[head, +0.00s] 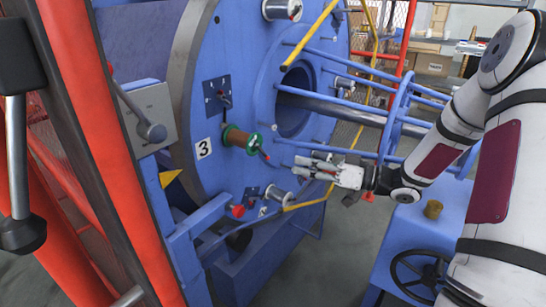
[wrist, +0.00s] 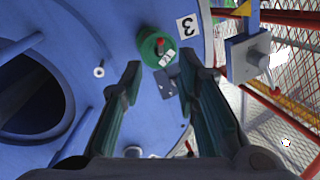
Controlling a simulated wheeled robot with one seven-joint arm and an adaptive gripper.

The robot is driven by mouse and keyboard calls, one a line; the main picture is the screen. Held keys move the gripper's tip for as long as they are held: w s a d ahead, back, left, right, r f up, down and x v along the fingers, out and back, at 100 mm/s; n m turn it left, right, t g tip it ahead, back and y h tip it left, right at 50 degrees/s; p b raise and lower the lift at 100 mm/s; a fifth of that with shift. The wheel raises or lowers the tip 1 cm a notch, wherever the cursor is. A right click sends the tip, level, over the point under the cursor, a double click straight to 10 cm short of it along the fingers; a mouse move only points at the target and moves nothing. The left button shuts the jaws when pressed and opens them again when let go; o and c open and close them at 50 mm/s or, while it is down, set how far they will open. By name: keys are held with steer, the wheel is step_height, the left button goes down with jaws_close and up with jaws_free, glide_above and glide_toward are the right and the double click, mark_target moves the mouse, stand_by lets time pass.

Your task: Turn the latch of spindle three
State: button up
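The spindle three spool (head: 246,140), green-flanged with copper-coloured winding, sits on the big blue disc (head: 235,60) beside the number 3 plate (head: 203,148). A red-tipped latch (head: 264,155) shows at its outer end. In the wrist view the green spool (wrist: 147,46) is seen nearly end-on, with the red-tipped latch (wrist: 160,46) on its face. The 3 plate (wrist: 187,26) is beside it. My gripper (head: 303,167) is to the right of and below the spool, apart from it. In the wrist view my gripper (wrist: 157,68) is open and empty, its fingertips just below the spool.
Blue rods (head: 330,58) and a yellow rail (head: 312,35) run near my arm. A grey lever box (head: 150,112) and red post (head: 90,100) stand left. Other spools (head: 282,9) sit on the disc. A handwheel (head: 420,270) is at lower right.

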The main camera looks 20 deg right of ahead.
mark_target(262, 151)
steer(key=x, duration=0.9)
steer(key=shift+a+b, duration=0.15)
steer(key=shift+b, duration=0.3)
jaws_close()
